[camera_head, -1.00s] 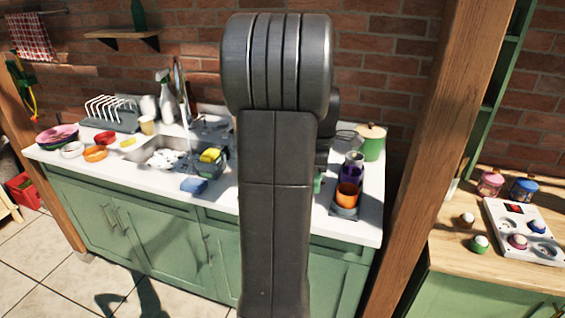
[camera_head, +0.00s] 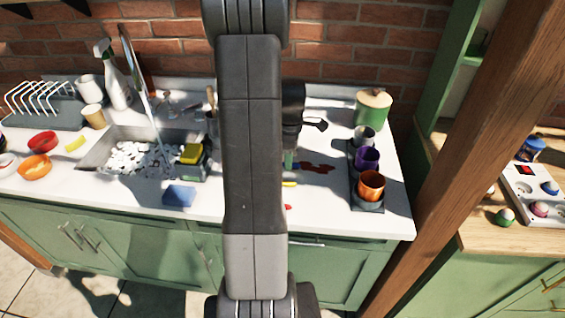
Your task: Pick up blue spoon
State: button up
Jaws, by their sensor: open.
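I cannot make out a blue spoon in the head view; my arm hides the middle of the counter. Some small utensils (camera_head: 180,106) lie behind the sink, but their colours are too small to tell. My gripper (camera_head: 316,124) shows only in part, as a dark piece to the right of my arm, above the back of the counter. It is open, and I see nothing held in it.
The white counter (camera_head: 330,205) carries a sink (camera_head: 97,152), a blue sponge (camera_head: 179,196), bowls, and a dish rack (camera_head: 45,100) on the left. On the right stand a green pot (camera_head: 373,108) and cups on a dark tray (camera_head: 368,207). A wooden post (camera_head: 470,140) stands beyond.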

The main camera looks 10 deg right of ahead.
jog(key=shift+f, duration=0.65)
grip_shut()
jog(key=shift+r, duration=0.15)
notch_tip(320, 180, up, 10)
jog(key=b, duration=0.1)
